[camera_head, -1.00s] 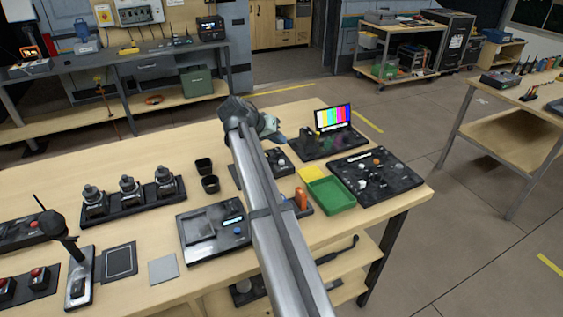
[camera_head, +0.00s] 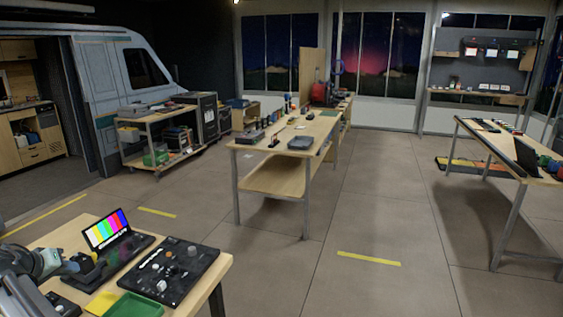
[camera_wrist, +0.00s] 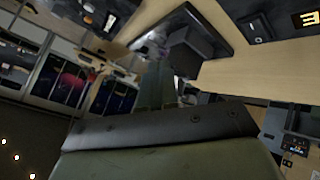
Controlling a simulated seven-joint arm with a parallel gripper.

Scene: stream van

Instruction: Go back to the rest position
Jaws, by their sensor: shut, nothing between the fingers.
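My gripper (camera_head: 68,267) is at the lower left of the head view, over the near workbench (camera_head: 203,291). It is shut and holds nothing. It is close to the left side of a small monitor (camera_head: 107,229) with colour bars; I cannot tell whether it touches anything there. In the wrist view my gripper's body fills the bottom, with its narrow fingers (camera_wrist: 165,88) pointing up the picture. Most of my arm is cut off at the left edge of the head view.
A black panel with knobs (camera_head: 182,275), a green tray (camera_head: 136,306) and a yellow pad (camera_head: 101,303) are beside the gripper on the bench. A wheeled cart (camera_head: 150,118) and another table (camera_head: 268,178) stand farther off. Open floor separates the tables.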

